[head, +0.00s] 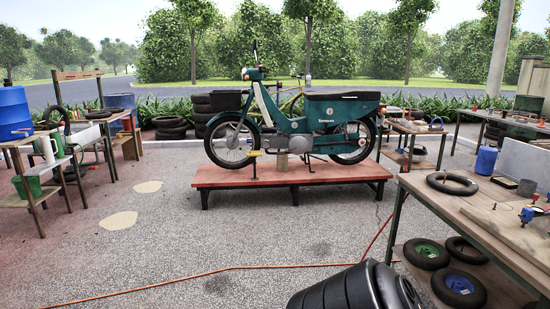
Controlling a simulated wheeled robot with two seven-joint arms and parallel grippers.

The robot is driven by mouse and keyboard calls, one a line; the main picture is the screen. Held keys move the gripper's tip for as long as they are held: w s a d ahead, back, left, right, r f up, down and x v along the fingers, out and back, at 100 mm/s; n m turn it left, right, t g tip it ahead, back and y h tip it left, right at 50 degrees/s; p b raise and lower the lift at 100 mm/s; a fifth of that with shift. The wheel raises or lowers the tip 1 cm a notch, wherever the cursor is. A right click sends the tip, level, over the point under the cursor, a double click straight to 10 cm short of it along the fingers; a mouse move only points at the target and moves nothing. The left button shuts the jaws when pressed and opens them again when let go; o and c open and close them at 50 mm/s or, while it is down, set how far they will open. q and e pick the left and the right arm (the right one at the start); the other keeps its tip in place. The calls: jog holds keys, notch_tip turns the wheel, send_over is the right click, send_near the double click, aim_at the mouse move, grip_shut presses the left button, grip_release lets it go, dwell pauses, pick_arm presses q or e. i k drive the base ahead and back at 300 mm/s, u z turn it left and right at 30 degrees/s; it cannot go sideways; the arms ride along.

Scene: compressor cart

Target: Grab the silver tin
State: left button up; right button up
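I cannot pick out a silver tin for certain in the head view. A pale grey-white jug-like container (49,149) stands on the left wooden bench, but I cannot tell that it is a tin. Small items on the right workbench (456,207) are too small to name surely; a small dark flat box (505,183) lies there. Neither of my grippers shows in this view.
A teal moped (319,125) stands on a low red platform (230,176) in the middle. A dark ribbed rounded object (345,292) is at the bottom edge. An orange cable (262,267) crosses the ground. Tyres lie under the right workbench. Open paving is at the left front.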

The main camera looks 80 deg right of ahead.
aim_at(526, 188)
jog(key=z, duration=4.15)
